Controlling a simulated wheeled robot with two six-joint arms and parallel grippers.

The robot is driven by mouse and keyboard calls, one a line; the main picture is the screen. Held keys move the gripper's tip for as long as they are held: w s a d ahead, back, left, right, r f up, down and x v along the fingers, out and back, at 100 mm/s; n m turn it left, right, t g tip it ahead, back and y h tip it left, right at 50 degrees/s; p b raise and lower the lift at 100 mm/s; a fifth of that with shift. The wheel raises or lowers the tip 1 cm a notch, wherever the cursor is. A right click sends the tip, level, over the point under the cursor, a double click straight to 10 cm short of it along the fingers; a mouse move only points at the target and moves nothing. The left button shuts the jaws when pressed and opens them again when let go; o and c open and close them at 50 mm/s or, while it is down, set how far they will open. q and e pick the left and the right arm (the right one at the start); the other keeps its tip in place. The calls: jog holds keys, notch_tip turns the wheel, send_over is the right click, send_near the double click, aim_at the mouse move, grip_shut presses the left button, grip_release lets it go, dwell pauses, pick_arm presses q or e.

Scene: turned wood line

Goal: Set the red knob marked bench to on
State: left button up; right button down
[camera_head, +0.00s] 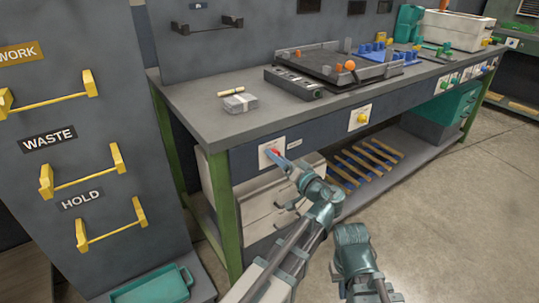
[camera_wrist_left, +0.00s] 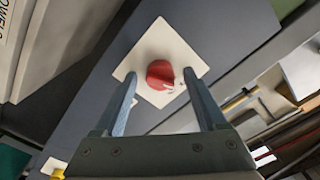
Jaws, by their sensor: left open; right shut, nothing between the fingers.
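The red knob (camera_head: 275,151) is on a white square plate (camera_head: 265,160) on the bench's front panel, near its left end. A small label (camera_head: 296,142) beside it is too small to read. My left gripper (camera_head: 284,163) is right at the knob. In the left wrist view the red knob (camera_wrist_left: 160,72) lies between the spread fingertips of my left gripper (camera_wrist_left: 160,78), with gaps on both sides. Small marks on the knob are unreadable. My right gripper (camera_head: 351,236) is low in front of the bench, shut and away from the knob; its fingertips are hard to make out.
A yellow knob (camera_head: 362,118) sits on another plate further right. More controls (camera_head: 444,86) follow along the panel. The grey benchtop (camera_head: 205,108) juts above, and a green leg (camera_head: 224,215) stands left. A rack with yellow handles (camera_head: 110,229) is at far left. Floor at right is clear.

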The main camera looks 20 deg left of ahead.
pick_arm(q)
grip_shut()
dwell(0.4)
jog(key=shift+m, duration=4.6)
grip_release()
